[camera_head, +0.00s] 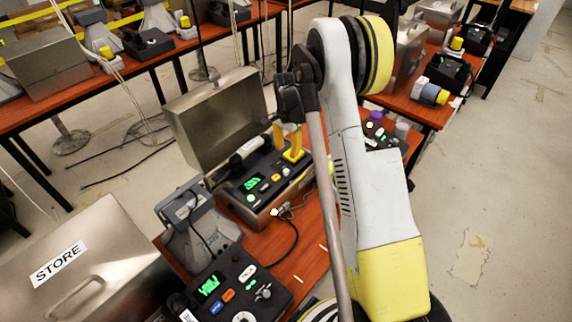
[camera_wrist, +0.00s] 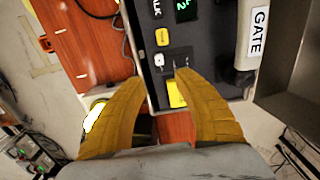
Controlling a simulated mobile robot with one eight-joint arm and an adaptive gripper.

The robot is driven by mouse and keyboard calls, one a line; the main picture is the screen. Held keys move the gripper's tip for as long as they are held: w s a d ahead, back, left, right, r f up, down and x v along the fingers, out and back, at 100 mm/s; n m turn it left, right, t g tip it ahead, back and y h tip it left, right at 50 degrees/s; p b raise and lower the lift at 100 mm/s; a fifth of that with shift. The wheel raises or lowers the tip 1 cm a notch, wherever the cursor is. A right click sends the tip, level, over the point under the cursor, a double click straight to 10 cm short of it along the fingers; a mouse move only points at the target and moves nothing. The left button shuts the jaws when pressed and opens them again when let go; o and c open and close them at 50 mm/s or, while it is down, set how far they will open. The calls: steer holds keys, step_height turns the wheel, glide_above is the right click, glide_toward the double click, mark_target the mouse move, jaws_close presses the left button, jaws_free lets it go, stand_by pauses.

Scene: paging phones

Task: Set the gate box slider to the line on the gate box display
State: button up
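The gate box (camera_head: 262,190) stands open on the red-brown table, its metal lid raised behind it. Its dark panel holds a green display (camera_head: 253,183), small buttons and a yellow slider knob (camera_head: 294,155). In the wrist view the display (camera_wrist: 185,9) is cut off by the top edge, and its reading is only partly visible. The yellow slider knob (camera_wrist: 176,93) lies beside the right finger, on its inner side. My gripper (camera_head: 287,136) is over the slider end of the panel. Its yellow fingers (camera_wrist: 158,78) are apart with nothing held. Contact with the knob cannot be told.
A handset labelled GATE (camera_wrist: 256,35) lies along one side of the panel. A grey desk phone (camera_head: 195,230) and another dark control box (camera_head: 235,290) stand in front. A closed STORE case (camera_head: 90,265) is at lower left.

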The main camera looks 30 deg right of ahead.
mark_target(287, 169)
step_height(287, 169, down, 11)
steer(key=b, duration=0.2)
steer(key=shift+b, duration=0.3)
jaws_close()
